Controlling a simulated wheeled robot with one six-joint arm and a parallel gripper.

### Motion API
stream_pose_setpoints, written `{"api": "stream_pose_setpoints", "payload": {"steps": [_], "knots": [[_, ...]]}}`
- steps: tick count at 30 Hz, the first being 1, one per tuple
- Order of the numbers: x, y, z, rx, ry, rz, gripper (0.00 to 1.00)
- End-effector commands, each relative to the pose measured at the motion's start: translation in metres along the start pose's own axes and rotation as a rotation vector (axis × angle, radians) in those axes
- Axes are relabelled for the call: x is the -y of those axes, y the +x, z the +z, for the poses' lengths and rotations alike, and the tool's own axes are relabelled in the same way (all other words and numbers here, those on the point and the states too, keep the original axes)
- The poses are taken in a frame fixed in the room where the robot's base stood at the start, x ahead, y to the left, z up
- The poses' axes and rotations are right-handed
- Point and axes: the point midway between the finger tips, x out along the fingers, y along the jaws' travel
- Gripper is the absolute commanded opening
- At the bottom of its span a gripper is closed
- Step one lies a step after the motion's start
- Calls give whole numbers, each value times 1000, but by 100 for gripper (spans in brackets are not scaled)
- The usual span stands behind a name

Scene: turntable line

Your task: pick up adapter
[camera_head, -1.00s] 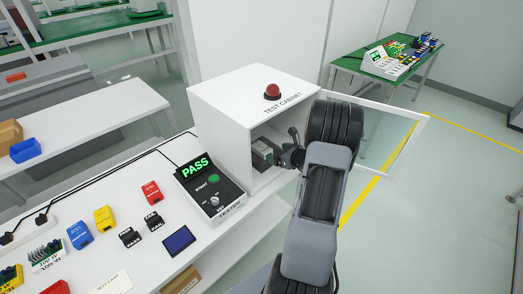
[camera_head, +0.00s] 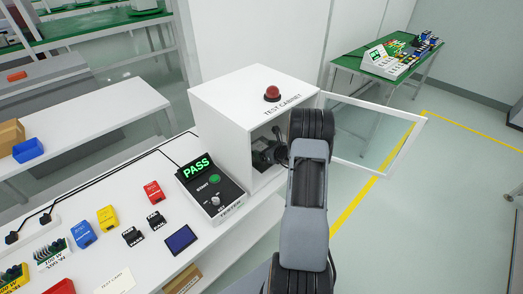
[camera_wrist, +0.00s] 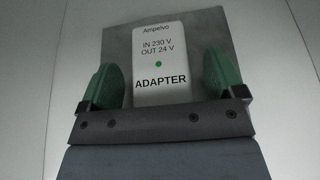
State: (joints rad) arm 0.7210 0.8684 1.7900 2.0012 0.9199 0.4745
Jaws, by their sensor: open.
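The adapter (camera_wrist: 165,48) is a white block labelled "Ampelvo, IN 230 V, OUT 24 V, ADAPTER" with a small green light, seen in the wrist view on a dark grey plate (camera_wrist: 207,38). My gripper (camera_wrist: 155,75) is open, with one green fingertip on each side of the adapter and a visible gap at both sides. In the head view my gripper (camera_head: 268,152) reaches inside the white test cabinet (camera_head: 225,110). The adapter is hidden there behind my gripper and arm.
The cabinet's glass door (camera_head: 375,140) stands open to the right of my arm. A black tester (camera_head: 210,190) showing PASS stands before the cabinet. Several coloured modules lie on the white bench (camera_head: 135,270) at left. The cabinet walls surround my gripper closely.

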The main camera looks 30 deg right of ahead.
Motion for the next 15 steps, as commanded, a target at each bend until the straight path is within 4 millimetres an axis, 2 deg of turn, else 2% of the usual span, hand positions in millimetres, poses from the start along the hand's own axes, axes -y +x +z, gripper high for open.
{"api": "stream_pose_setpoints", "payload": {"steps": [4, 15], "knots": [[0, 0, 0, 0, 0, 0, 88], [0, 0, 0, 0, 0, 0, 53]]}}
